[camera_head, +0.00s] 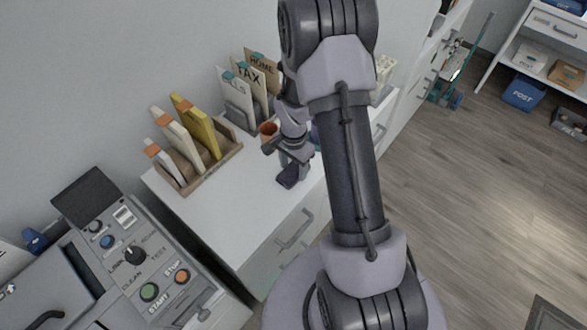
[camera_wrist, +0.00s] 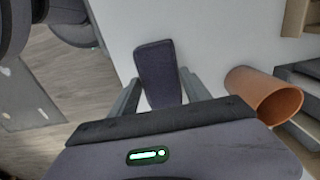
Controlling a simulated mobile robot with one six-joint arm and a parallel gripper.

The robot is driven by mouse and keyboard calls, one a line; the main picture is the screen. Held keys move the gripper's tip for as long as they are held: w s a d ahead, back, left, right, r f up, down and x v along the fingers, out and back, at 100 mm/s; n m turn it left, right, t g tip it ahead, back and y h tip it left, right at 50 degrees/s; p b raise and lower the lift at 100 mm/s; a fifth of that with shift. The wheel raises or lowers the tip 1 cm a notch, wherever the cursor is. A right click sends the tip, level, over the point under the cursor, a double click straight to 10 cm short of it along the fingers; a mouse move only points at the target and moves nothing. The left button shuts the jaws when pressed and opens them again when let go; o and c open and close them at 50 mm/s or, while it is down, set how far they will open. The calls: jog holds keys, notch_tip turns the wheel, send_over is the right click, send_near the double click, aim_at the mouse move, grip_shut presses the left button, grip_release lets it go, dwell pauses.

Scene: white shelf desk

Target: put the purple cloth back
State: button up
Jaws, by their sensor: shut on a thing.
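The purple cloth (camera_head: 288,178) looks like a small, dark, folded pad in the head view. It also shows in the wrist view (camera_wrist: 156,62), where it sticks out between the two fingers. My gripper (camera_wrist: 160,84) is shut on its near end. In the head view my gripper (camera_head: 291,161) is over the white desk top (camera_head: 235,195), near its front edge. I cannot tell whether the cloth touches the desk.
A terracotta cup (camera_wrist: 272,98) lies close to the right finger in the wrist view; it also shows in the head view (camera_head: 268,129). A wooden rack (camera_head: 207,170) with upright folders stands left. A grey control panel (camera_head: 135,245) is at lower left. The desk's front left is clear.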

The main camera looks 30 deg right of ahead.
jog(key=shift+f, duration=0.1)
jog(key=o, duration=1.3)
notch_tip(320, 180, up, 12)
jog(key=p, duration=0.5)
notch_tip(320, 180, up, 11)
jog(key=n+t, duration=0.2)
send_over(293, 170)
jog(key=s+a, duration=0.1)
jog(key=a, duration=0.3)
jog(key=s+a+r+n+t+y, duration=0.2)
jog(key=s+a+r+n, duration=0.5)
jog(key=s+a+r, duration=0.5)
jog(key=s+r+t, duration=0.1)
jog(key=s+r, duration=0.2)
jog(key=s, duration=0.1)
jog(key=shift+s+n+t, duration=0.2)
jog(key=shift+n+t, duration=0.1)
jog(key=shift+t, duration=0.1)
